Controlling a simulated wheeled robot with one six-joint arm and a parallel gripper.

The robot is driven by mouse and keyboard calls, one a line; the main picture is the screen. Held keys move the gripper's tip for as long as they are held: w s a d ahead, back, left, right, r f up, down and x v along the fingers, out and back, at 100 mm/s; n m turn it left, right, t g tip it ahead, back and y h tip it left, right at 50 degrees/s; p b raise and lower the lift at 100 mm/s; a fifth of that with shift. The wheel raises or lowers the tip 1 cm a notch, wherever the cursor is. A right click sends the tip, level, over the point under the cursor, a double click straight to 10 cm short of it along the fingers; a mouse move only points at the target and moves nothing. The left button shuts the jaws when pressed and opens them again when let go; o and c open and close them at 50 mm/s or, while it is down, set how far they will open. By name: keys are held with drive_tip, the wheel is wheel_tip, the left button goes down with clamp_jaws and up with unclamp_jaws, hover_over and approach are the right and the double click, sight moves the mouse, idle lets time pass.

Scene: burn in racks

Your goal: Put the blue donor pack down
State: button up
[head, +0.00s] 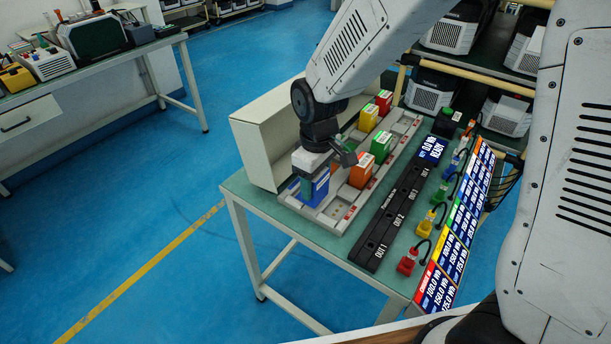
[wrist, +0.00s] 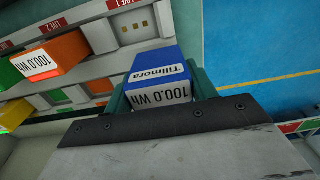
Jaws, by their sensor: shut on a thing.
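My gripper (head: 318,178) is shut on the blue donor pack (head: 315,190) over the near end of the grey slotted tray (head: 337,219). In the wrist view the blue pack (wrist: 158,62) sits between the fingers, with a white label reading Tillmora and 100.0 Wh. A tray bay (wrist: 133,27) beside the pack is empty, with its contacts showing. The pack's underside is hidden, so I cannot tell whether it touches the tray. An orange pack (head: 361,171) and a green pack (head: 381,146) stand farther along the tray.
Yellow (head: 368,118) and red (head: 384,101) packs stand at the tray's far end. An open cream box (head: 262,148) is left of the tray. A black output strip (head: 388,222), coloured plugs (head: 407,262) and label cards (head: 462,235) lie right.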

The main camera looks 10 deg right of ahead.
drive_tip(key=w, duration=0.1)
drive_tip(key=w+a, duration=0.1)
drive_tip(key=w, duration=0.3)
drive_tip(key=shift+a+f, duration=0.15)
drive_tip(key=shift+f, duration=0.1)
drive_tip(key=shift+w+f, duration=0.2)
drive_tip(key=shift+w, duration=0.1)
drive_tip(key=shift+f, duration=1.55)
drive_tip(key=shift+f, duration=0.15)
drive_tip(key=o, duration=1.4)
wheel_tip(320, 180, up, 12)
drive_tip(key=shift+r, duration=0.2)
